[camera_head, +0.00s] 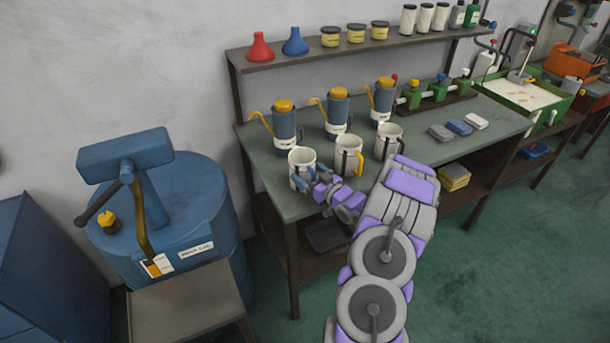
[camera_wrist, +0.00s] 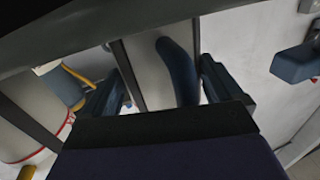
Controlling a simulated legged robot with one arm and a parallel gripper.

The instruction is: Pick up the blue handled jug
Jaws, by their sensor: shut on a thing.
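The blue handled jug (camera_head: 301,159) is a pale cylinder with dark bands, at the left of a row of three jugs near the bench's front edge. My gripper (camera_head: 312,188) is at its front right and is shut on its blue handle. In the wrist view the handle (camera_wrist: 178,70) stands between my two fingers (camera_wrist: 160,92), with the pale jug wall (camera_wrist: 150,75) behind it. The jug looks upright; I cannot tell whether its base touches the bench. A jug with a yellow handle (camera_head: 348,150) stands just right, and one with a dark handle (camera_head: 389,136) further right.
The bench (camera_head: 262,160) also bears several blue-grey oil cans (camera_head: 285,125) with yellow spouts behind the jugs. A wall shelf (camera_head: 290,60) with funnels and tins hangs above. A blue drum (camera_head: 200,215) stands left of the bench. Green floor (camera_head: 480,270) is free at right.

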